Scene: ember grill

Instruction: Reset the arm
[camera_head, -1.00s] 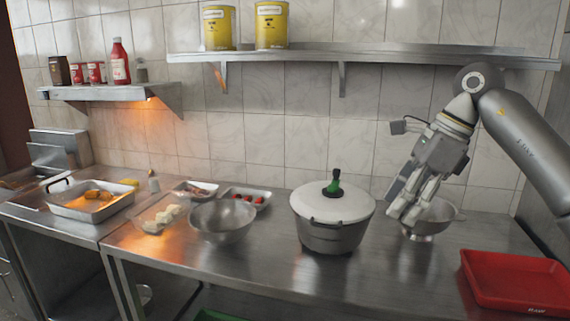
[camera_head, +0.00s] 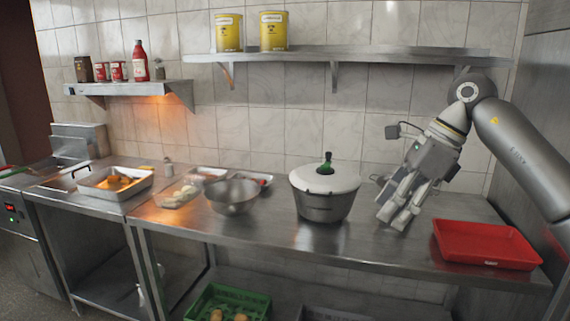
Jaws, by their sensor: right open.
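My right arm comes in from the right, and its gripper (camera_head: 393,217) points down and to the left over the right part of the counter. It is open and I see nothing held in it. It is just right of the lidded pot (camera_head: 324,204) and apart from it. The metal strainer-like bowl seen earlier in that place is now almost wholly hidden behind the gripper. My left gripper is not in view.
A red tray (camera_head: 487,227) lies right of my gripper. A steel bowl (camera_head: 232,196) and small food trays (camera_head: 175,203) stand left of the pot. A wall shelf (camera_head: 352,56) with yellow cans (camera_head: 229,33) is above. A green crate (camera_head: 232,297) sits below the counter.

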